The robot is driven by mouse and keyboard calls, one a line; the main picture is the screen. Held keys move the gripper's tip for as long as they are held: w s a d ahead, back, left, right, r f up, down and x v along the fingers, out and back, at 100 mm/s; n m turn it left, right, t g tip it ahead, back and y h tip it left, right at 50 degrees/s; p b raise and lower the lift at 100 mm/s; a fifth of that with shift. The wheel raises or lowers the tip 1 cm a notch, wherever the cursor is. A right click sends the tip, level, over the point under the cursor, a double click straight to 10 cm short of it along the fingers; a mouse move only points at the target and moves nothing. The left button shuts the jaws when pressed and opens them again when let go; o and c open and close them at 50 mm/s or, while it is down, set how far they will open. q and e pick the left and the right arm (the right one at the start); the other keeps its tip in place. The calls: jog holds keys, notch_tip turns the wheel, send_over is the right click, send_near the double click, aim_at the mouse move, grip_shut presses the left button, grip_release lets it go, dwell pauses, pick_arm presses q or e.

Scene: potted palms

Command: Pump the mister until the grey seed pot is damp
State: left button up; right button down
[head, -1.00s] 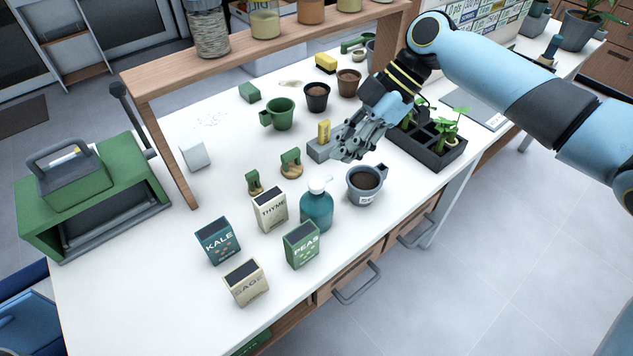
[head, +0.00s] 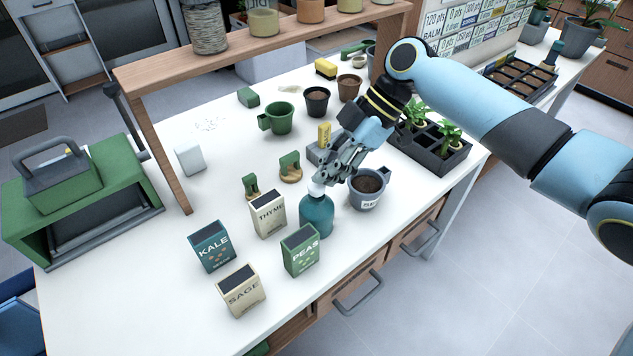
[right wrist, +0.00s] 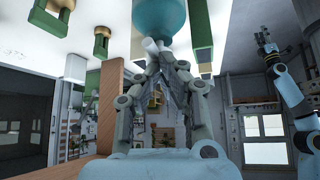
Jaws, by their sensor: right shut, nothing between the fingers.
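The mister (head: 317,214), a teal bottle with a white pump head, stands upright on the white table; its teal body also shows at the top of the right wrist view (right wrist: 160,16). My right gripper (head: 322,178) is shut and empty, right at the pump head and partly covering it. I cannot tell whether the fingers touch the head. The grey seed pot (head: 366,196), filled with brown soil and bearing a white label, stands just right of the mister. My left gripper is not in the head view; in the right wrist view an arm (right wrist: 270,52) shows at the right.
Seed packets for kale (head: 211,247), thyme (head: 268,214), peas (head: 300,250) and sage (head: 240,291) stand left of and before the mister. A black seedling tray (head: 455,160) lies to the right. A green mug (head: 279,118) and small pots stand behind. The front left tabletop is clear.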

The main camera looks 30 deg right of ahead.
jog(key=shift+f+b, duration=0.55)
jog(key=shift+f, duration=0.3)
jog(key=shift+r, duration=0.15)
jog(key=shift+s+d+r, duration=0.1)
jog(key=shift+d, duration=0.15)
jog(key=shift+s+d+r+p, duration=0.2)
jog(key=shift+d+p, duration=0.1)
jog(key=shift+d, duration=0.35)
jog(key=shift+s+d+r+p, duration=0.1)
jog(key=shift+d+r+p, duration=0.15)
jog(key=shift+d, duration=0.35)
jog(key=v, duration=1.2)
